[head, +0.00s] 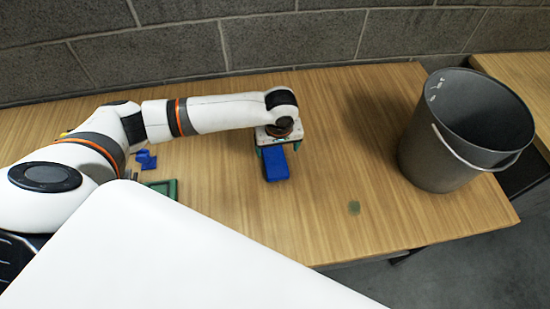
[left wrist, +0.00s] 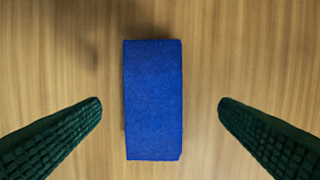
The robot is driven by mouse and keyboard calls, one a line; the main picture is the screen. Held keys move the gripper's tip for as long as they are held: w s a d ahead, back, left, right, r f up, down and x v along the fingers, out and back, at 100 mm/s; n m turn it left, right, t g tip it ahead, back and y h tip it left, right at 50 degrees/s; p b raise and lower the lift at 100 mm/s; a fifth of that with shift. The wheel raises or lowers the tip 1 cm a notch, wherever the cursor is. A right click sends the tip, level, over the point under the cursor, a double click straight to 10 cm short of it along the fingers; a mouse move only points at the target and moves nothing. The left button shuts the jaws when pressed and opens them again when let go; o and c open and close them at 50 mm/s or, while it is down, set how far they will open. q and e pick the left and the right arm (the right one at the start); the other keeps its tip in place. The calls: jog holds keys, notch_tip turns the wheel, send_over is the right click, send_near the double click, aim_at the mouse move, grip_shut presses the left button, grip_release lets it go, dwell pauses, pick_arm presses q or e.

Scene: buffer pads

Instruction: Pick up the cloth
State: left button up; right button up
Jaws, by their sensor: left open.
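The cloth (head: 274,164) is a blue rectangular block-like piece lying on the wooden table (head: 330,130). In the left wrist view the cloth (left wrist: 153,100) sits upright in the middle of the picture, between the two dark green ridged fingers. My left gripper (head: 272,160) is above the cloth, pointing down. In the left wrist view the left gripper (left wrist: 160,105) is open, with a clear gap between each finger and the cloth. Neither finger touches it there. My right gripper is not in view.
A grey bucket (head: 428,150) with a wire handle stands at the table's right end. Blue pieces (head: 146,160) and a green tray (head: 163,187) lie at left. A block wall (head: 180,45) closes off the back.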

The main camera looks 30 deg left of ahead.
aim_at(275, 158)
pick_arm(q)
jog(key=f, duration=0.4)
jog(key=shift+s+a+f, duration=0.15)
jog(key=shift+a, duration=0.15)
jog(key=shift+c, duration=0.6)
jog(key=c, duration=1)
jog(key=shift+o, duration=0.2)
notch_tip(275, 158, up, 10)
